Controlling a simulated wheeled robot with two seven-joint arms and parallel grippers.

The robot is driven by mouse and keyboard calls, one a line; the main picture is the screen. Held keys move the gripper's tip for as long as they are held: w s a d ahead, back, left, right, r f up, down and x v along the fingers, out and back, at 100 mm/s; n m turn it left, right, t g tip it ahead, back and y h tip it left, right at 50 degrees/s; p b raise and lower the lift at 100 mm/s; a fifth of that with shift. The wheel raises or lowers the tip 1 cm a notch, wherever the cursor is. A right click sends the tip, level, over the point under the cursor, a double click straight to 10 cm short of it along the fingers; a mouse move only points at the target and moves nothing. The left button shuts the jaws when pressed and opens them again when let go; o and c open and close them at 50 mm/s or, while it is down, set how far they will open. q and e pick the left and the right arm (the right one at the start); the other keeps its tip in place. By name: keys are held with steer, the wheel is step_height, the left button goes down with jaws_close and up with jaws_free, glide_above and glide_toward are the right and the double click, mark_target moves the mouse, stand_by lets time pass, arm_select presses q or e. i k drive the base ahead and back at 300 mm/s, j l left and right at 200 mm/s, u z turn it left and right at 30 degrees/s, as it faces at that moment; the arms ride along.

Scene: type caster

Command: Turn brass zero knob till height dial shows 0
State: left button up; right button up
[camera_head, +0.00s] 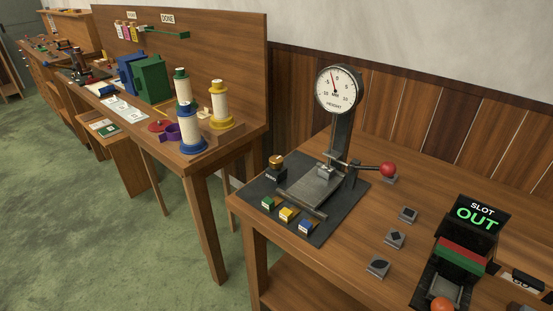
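The round white height dial (338,90) stands on a dark post at the back of a dark base plate. Its red needle points up and a little to the left of the top; the exact reading is too small to tell. The brass zero knob (276,160) sits on top of a small black block (276,175) at the plate's left back corner, left of the post. Nothing touches the knob. Neither of my grippers is in view.
A lever with a red ball (388,170) sticks out right of the post. Green, yellow and blue blocks (287,214) line the plate's front. Small grey pieces (395,238) and an OUT slot unit (477,215) stand to the right. Another bench (225,140) with spools is behind left.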

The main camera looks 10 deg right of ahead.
mark_target(275, 161)
steer(key=i+j, duration=0.2)
steer(key=i, duration=0.2)
steer(key=i+j, duration=0.45)
steer(key=i, duration=0.3)
